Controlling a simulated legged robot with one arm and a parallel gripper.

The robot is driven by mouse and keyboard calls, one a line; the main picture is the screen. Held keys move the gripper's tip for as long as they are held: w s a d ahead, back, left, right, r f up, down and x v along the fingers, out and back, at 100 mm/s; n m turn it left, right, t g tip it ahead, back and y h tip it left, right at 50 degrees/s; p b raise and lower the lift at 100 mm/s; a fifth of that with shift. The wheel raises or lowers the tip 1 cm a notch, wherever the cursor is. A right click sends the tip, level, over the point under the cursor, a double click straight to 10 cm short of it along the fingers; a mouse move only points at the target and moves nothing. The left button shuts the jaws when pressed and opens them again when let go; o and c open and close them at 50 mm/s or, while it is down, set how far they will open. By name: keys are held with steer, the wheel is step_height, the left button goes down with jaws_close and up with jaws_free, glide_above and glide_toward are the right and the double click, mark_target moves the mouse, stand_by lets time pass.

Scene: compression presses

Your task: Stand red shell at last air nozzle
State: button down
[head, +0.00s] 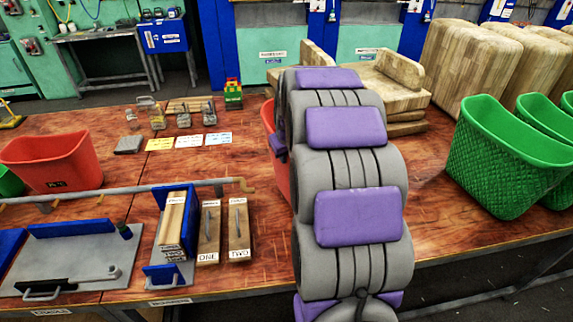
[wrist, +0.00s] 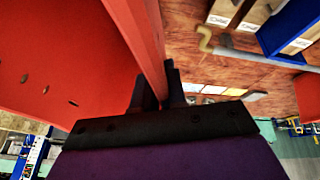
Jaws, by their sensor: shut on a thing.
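A red shell is mostly hidden behind my arm in the head view, with a strip of its side showing (head: 281,172). In the wrist view the red shell (wrist: 60,70) fills the upper left, and its rim lies between my gripper's dark fingers (wrist: 158,92). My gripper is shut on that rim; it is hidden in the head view. A grey pipe runs across the table and ends in a brass elbow nozzle (head: 246,185), left of the held shell. That nozzle also shows in the wrist view (wrist: 206,40). Whether the shell touches the table cannot be told.
Another red bin (head: 58,165) stands at the table's left. Wooden blocks marked ONE (head: 208,240) and TWO (head: 239,238) lie before the pipe. Green baskets (head: 505,160) stand at right and pale wooden blocks (head: 465,60) behind. Bare tabletop lies between cards and nozzle.

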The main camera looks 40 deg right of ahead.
mark_target(288, 163)
steer(key=shift+w+d, duration=0.1)
steer(key=shift+d, duration=0.15)
steer(key=f, duration=0.1)
steer(key=f+b, duration=0.1)
steer(key=f, duration=0.2)
steer(key=shift+d, duration=0.3)
steer(key=shift+a+r, duration=0.15)
steer(key=shift+a, duration=0.1)
steer(key=c, duration=1.2)
jaws_free()
